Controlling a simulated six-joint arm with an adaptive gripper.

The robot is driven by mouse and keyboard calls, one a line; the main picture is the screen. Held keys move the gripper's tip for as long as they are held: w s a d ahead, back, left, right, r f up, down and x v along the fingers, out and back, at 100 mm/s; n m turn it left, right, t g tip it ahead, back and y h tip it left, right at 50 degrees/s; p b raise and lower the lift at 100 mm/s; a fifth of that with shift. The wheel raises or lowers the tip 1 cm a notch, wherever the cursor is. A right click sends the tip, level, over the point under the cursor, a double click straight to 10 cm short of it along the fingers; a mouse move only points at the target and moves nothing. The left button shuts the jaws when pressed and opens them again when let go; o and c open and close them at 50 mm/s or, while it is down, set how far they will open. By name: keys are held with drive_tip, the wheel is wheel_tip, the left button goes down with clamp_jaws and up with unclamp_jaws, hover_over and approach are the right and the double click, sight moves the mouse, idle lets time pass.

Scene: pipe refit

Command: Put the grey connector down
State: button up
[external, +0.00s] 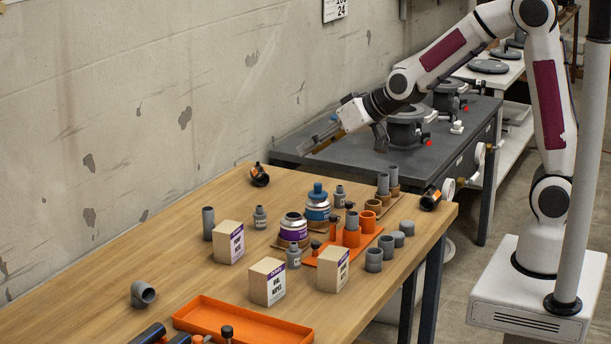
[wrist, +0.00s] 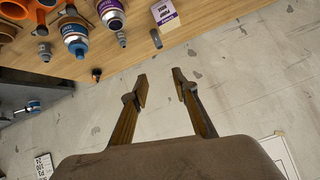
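My gripper (external: 312,142) is raised beyond the far end of the wooden table, near the wall. In the wrist view my gripper (wrist: 160,84) has its two fingers apart with nothing between them. Several grey pipe pieces are on the table, and I cannot tell which one is the grey connector. A grey elbow (external: 143,294) lies at the front left. An upright grey tube (external: 208,223) stands near the wall side; it also shows in the wrist view (wrist: 156,39). Short grey rings (external: 374,260) stand at the right edge.
White-faced boxes (external: 267,282), a purple-banded can (external: 293,230) and a blue-banded can (external: 317,207) stand mid-table. Orange fittings (external: 351,236) sit on an orange base at right. An orange tray (external: 240,325) is in front. The left part of the wooden table (external: 110,270) is mostly clear.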

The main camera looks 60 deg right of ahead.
drive_tip(key=s+d+r+n+g, duration=0.1)
drive_tip(key=s+d+g, duration=0.1)
drive_tip(key=s, duration=1.4)
drive_tip(key=s+d+r+n+g, duration=0.1)
drive_tip(key=s+d+r+g, duration=0.1)
drive_tip(key=s, duration=1.5)
drive_tip(key=shift+s+d+r+g+h, duration=0.2)
drive_tip(key=shift+d+g+h, duration=0.2)
drive_tip(key=shift+d, duration=0.4)
drive_tip(key=o, duration=0.5)
drive_tip(key=shift+c, duration=0.2)
drive_tip(key=shift+w, duration=0.1)
